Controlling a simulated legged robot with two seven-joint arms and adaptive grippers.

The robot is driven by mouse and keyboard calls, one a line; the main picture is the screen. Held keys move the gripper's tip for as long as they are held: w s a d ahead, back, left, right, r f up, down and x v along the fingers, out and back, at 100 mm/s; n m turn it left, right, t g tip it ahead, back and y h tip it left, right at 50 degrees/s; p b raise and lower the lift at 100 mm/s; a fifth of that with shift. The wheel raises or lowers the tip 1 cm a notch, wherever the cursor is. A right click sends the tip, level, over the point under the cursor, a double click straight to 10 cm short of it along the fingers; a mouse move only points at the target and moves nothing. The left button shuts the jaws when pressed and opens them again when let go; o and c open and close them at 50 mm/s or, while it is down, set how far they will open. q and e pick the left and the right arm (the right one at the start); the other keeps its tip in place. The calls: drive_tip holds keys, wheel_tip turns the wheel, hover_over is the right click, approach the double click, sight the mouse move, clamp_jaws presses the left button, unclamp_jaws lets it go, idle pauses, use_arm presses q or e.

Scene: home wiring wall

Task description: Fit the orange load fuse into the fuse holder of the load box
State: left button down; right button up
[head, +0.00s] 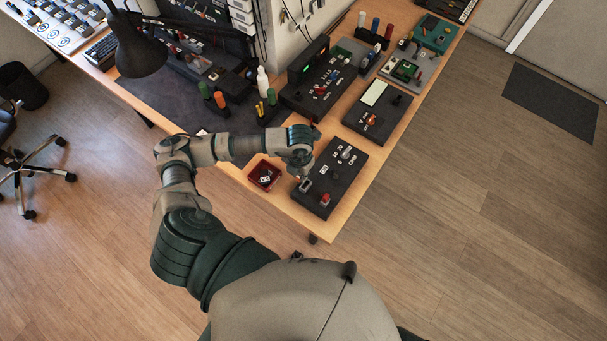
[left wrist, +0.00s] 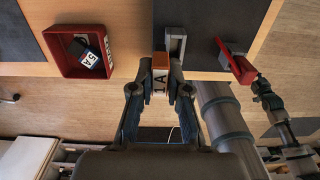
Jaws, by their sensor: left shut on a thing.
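In the left wrist view my left gripper (left wrist: 160,90) is shut on the load fuse (left wrist: 160,74), a small block with an orange and white end and a 1A label. The grey fuse holder (left wrist: 175,44) is on the black load box (left wrist: 203,25), just beyond the fuse and slightly right. I cannot tell whether fuse and holder touch. In the head view the left gripper (head: 303,172) is above the left edge of the load box (head: 345,180), close to the holder (head: 304,186). The fuse is hardly visible there. My right gripper is not in view.
A red tray (left wrist: 67,66) with a dark fuse marked 5A (left wrist: 88,57) is to the left. A red lever (left wrist: 236,62) stands on the load box, right of the holder. Another black box (head: 385,122) is behind. The table's front edge is close by.

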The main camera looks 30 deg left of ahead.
use_arm(q)
drive_tip(key=shift+a, duration=0.15)
drive_tip(key=shift+d+r, duration=0.1)
drive_tip(key=shift+d, duration=0.3)
drive_tip(key=shift+d+r, duration=0.1)
drive_tip(key=shift+d, duration=0.3)
drive_tip(key=shift+a, duration=0.45)
drive_tip(key=shift+d, duration=0.65)
drive_tip(key=shift+a, duration=0.3)
drive_tip(key=shift+d+f+b, duration=0.25)
drive_tip(key=shift+f+b, duration=0.25)
drive_tip(key=shift+b, duration=0.1)
drive_tip(key=shift+a+f, duration=0.1)
drive_tip(key=shift+f, duration=0.2)
drive_tip(key=shift+a+r, duration=0.1)
drive_tip(key=shift+r, duration=0.4)
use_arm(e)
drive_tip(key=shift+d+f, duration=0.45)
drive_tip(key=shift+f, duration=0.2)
